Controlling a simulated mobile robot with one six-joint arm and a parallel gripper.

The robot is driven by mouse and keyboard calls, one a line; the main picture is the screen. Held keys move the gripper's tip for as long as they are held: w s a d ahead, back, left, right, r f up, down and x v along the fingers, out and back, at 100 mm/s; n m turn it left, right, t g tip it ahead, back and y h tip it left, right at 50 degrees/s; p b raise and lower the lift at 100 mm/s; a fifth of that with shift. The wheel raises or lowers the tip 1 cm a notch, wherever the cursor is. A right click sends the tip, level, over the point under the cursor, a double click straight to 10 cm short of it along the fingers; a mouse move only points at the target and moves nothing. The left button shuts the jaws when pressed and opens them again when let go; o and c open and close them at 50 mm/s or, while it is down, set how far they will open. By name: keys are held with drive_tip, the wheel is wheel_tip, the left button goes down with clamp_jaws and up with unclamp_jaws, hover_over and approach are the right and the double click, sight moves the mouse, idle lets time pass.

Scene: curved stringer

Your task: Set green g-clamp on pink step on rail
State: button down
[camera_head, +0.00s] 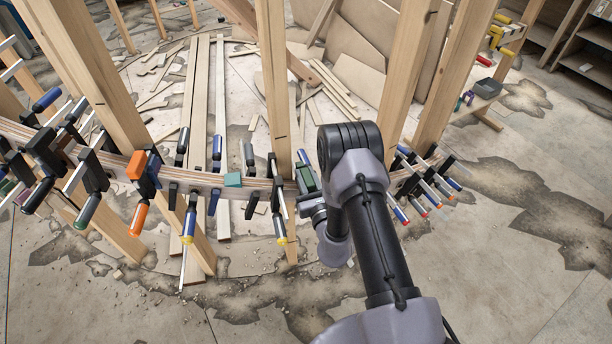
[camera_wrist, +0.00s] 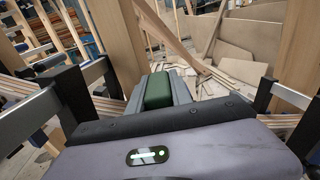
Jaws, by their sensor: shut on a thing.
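The green g-clamp (camera_head: 306,178) is at the rail, just left of my arm in the head view. In the wrist view its green body (camera_wrist: 158,90) sits between my fingers. My gripper (camera_head: 311,200) is shut on it; the gripper also shows in the wrist view (camera_wrist: 158,98). The curved laminated rail (camera_head: 205,180) runs across the head view behind the clamp. I cannot tell whether the clamp touches the rail. I cannot make out a pink step in either view; my arm and gripper hide part of the rail.
Several other clamps hang along the rail, including an orange one (camera_head: 138,165) and a group (camera_head: 425,182) right of my arm. A teal block (camera_head: 232,180) sits on the rail. Upright wooden posts (camera_head: 272,90) stand close by. Loose boards (camera_head: 203,110) lie behind. The right floor is mostly clear.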

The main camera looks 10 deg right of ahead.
drive_tip(key=shift+f, duration=0.1)
drive_tip(key=shift+f+b, duration=0.45)
drive_tip(key=shift+b, duration=0.05)
drive_tip(key=c, duration=1.1)
unclamp_jaws()
drive_tip(key=shift+r, duration=0.1)
